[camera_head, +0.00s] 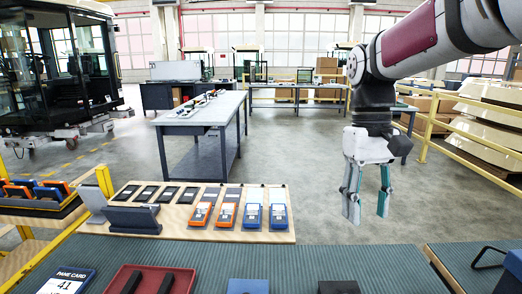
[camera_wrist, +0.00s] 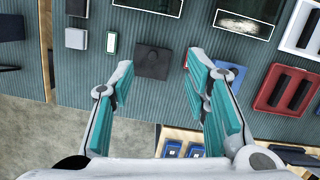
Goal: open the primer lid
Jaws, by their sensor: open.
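No lid marked as primer can be told for certain. A dark square box (camera_wrist: 152,62) lies on the ribbed bench top between and beyond my fingertips in the wrist view. A dark block at the bottom edge of the head view (camera_head: 338,286) seems to be the same one, cut off by the frame. My gripper (camera_head: 367,210) points down with its teal-padded fingers apart and empty. It hangs above the floor past the bench's far edge, clear of the box. It also shows in the wrist view (camera_wrist: 160,64).
A red tray (camera_head: 118,282) with black bars and a blue block (camera_head: 248,286) share the ribbed bench (camera_head: 300,258). A small green-and-white item (camera_wrist: 111,42) lies beside the dark box. A wooden board (camera_head: 265,236) holds several orange and blue devices. Yellow rails (camera_head: 424,130) stand right.

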